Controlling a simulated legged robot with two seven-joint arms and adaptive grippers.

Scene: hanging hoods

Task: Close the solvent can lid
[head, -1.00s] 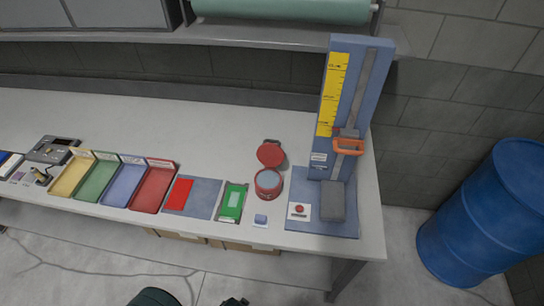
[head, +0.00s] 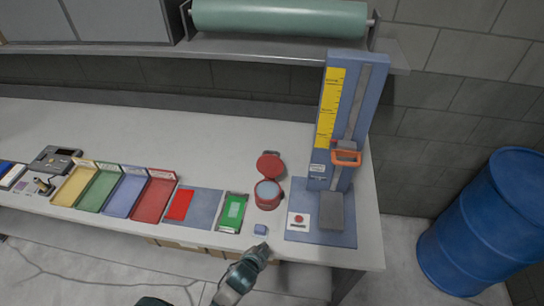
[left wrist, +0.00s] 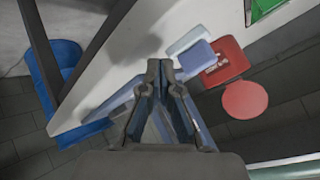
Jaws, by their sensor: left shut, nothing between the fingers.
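The solvent can (head: 267,197) is a small red round can standing near the right end of the bench. Its red lid (head: 269,164) is open, tilted back behind the can. In the left wrist view the can (left wrist: 226,64) and its round lid (left wrist: 245,99) show to the right of the fingers. My left gripper (head: 262,249) is shut and empty at the bench's front edge, in front of the can and apart from it. Its fingers also show in the left wrist view (left wrist: 160,68). My right gripper is not in view.
A small blue block (head: 260,229) lies between my left gripper and the can. A green tray (head: 232,212) is left of the can. A tall blue stand with an orange handle (head: 346,157) rises close on its right. A blue drum (head: 478,222) stands on the floor.

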